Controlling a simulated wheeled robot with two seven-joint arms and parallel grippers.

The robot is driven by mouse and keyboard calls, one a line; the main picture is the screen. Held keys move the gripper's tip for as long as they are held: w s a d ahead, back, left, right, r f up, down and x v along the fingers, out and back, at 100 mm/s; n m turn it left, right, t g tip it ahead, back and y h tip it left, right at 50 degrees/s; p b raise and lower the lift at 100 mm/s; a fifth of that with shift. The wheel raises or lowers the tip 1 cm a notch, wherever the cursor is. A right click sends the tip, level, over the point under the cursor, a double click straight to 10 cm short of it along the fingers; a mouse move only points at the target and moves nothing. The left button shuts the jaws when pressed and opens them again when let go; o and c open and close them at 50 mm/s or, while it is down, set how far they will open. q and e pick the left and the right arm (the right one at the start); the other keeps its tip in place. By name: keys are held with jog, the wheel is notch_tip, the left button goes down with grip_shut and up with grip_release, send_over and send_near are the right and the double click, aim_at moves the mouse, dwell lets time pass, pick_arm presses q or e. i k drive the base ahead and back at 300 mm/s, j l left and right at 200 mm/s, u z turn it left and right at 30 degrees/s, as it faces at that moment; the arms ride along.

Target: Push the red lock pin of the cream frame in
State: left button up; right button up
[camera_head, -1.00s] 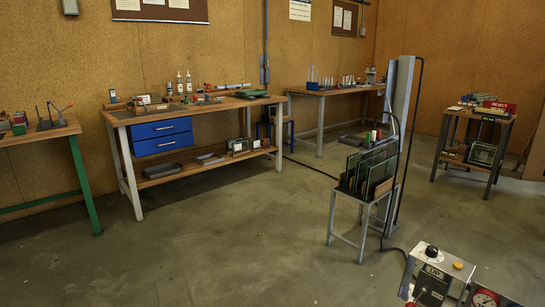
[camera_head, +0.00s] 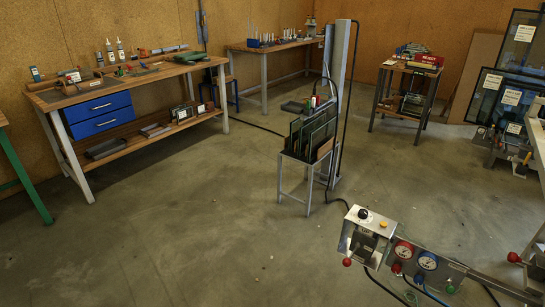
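I cannot make out a cream frame in this view. A red round knob (camera_head: 513,257) shows near the lower right edge, beside a grey metal part (camera_head: 538,262) cut off by the picture edge. I cannot tell whether this knob is the lock pin. Another red knob (camera_head: 347,262) is under a silver control box (camera_head: 366,232) with a black dial and a yellow button. Neither of my grippers is in view.
Two gauges (camera_head: 428,261) sit on a metal rail beside the control box. A glass rack on a stand (camera_head: 312,140) is mid-room. A workbench (camera_head: 130,85) is left; a small trolley (camera_head: 405,90) and leaning glass panes (camera_head: 500,95) are right. Open floor (camera_head: 190,220) lies left.

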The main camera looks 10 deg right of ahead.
aim_at(513, 257)
jog(key=z, duration=2.85)
